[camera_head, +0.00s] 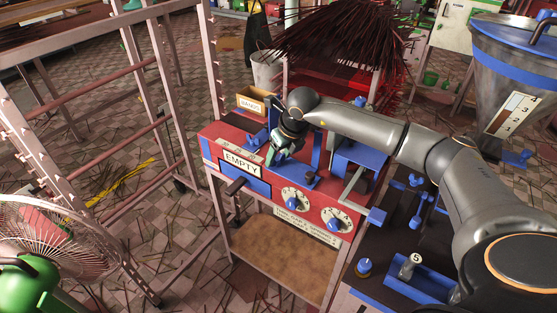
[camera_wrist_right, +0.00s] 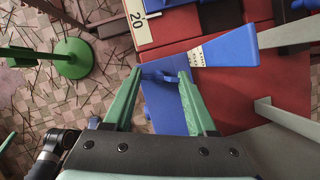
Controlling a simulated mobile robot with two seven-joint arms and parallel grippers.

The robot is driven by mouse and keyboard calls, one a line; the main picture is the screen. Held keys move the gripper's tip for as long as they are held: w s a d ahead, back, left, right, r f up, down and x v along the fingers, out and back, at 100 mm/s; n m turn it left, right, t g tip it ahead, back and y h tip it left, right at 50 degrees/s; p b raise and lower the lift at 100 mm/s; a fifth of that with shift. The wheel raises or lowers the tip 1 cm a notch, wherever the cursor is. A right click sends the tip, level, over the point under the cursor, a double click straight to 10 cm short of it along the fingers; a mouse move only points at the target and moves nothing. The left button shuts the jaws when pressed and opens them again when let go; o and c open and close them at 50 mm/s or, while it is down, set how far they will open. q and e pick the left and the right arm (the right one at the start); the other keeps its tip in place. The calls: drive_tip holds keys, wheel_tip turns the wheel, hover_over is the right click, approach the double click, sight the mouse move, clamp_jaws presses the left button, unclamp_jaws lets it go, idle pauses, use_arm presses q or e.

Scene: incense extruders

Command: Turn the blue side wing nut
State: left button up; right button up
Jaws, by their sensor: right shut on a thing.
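The blue side wing nut (camera_wrist_right: 160,76) shows between my right gripper's two green fingertips in the right wrist view, at the end of a blue panel of the red machine (camera_head: 330,190). My right gripper (camera_wrist_right: 158,78) is shut on it, with a fingertip at either side. In the head view my right gripper (camera_head: 274,156) reaches down over the machine's top left part, beside blue fittings. The gripper and arm largely hide the wing nut there. My left gripper is in neither view.
The machine's front bears an EMPTY sign (camera_head: 241,164) and two dials (camera_head: 293,198). A metal rack (camera_head: 110,80) and a fan (camera_head: 50,235) stand at left. A hopper (camera_head: 510,65) stands at right. A green-based stand (camera_wrist_right: 74,58) shows in the wrist view.

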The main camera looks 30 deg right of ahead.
drive_tip(key=n+y, duration=0.1)
drive_tip(key=n, duration=0.1)
drive_tip(key=shift+d+n+b, duration=0.1)
drive_tip(key=shift+n+b, duration=0.25)
drive_tip(key=shift+n, duration=0.05)
drive_tip(key=shift+d+n+g+y+b, duration=0.1)
drive_tip(key=shift+n+g+y+b, duration=0.3)
drive_tip(key=shift+n, duration=1.1)
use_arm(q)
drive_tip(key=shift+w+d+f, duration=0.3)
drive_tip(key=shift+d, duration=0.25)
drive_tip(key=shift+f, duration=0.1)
use_arm(e)
drive_tip(key=shift+n+y, duration=0.3)
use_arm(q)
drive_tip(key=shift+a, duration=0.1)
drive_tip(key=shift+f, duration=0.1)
use_arm(e)
drive_tip(key=o, duration=1.4)
drive_tip(key=shift+c, duration=0.2)
